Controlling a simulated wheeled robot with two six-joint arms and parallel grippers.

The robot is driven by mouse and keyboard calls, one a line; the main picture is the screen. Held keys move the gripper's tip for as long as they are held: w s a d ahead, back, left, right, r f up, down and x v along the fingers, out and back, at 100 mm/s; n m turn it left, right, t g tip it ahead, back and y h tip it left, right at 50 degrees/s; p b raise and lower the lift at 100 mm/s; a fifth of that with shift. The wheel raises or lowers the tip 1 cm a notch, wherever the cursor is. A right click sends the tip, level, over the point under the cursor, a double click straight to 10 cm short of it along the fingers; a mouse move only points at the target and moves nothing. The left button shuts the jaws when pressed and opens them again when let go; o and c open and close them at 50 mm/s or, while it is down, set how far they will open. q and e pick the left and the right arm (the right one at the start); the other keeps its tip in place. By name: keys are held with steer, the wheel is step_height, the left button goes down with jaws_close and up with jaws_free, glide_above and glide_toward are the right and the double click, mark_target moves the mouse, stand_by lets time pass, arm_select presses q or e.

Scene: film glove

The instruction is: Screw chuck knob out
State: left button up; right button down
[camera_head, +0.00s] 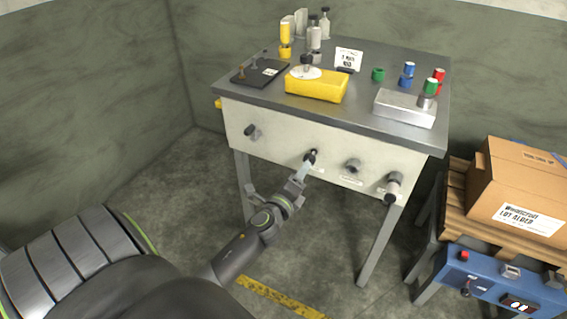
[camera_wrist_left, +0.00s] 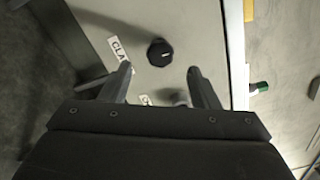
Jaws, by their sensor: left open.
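The front panel (camera_head: 330,148) of the workbench carries several knobs in a row. My left gripper (camera_head: 304,170) is open in front of the second knob from the left (camera_head: 311,157), a dark one. In the left wrist view, the open fingers (camera_wrist_left: 160,72) point at the panel. A black faceted knob (camera_wrist_left: 160,52) shows just beyond and between the fingertips. A label starting "CLA" (camera_wrist_left: 119,48) is beside it. The other knobs are a left one (camera_head: 251,132), a grey one (camera_head: 352,166) and a right one (camera_head: 393,186). I cannot read which is the chuck knob.
The bench top (camera_head: 365,118) holds a yellow block (camera_head: 318,87), a metal block (camera_head: 405,108), a dark plate (camera_head: 258,73) and small coloured caps. A cardboard box (camera_head: 515,185) on a pallet and a blue control box (camera_head: 495,285) stand at right.

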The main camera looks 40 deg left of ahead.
arm_select(q)
steer(key=v, duration=1)
steer(key=shift+b, duration=0.4)
arm_select(e)
steer(key=shift+w+d+f, duration=0.15)
steer(key=shift+w+d, duration=0.25)
steer(key=shift+w, duration=0.1)
arm_select(q)
steer(key=shift+s+d, duration=0.1)
arm_select(e)
steer(key=shift+s, duration=0.25)
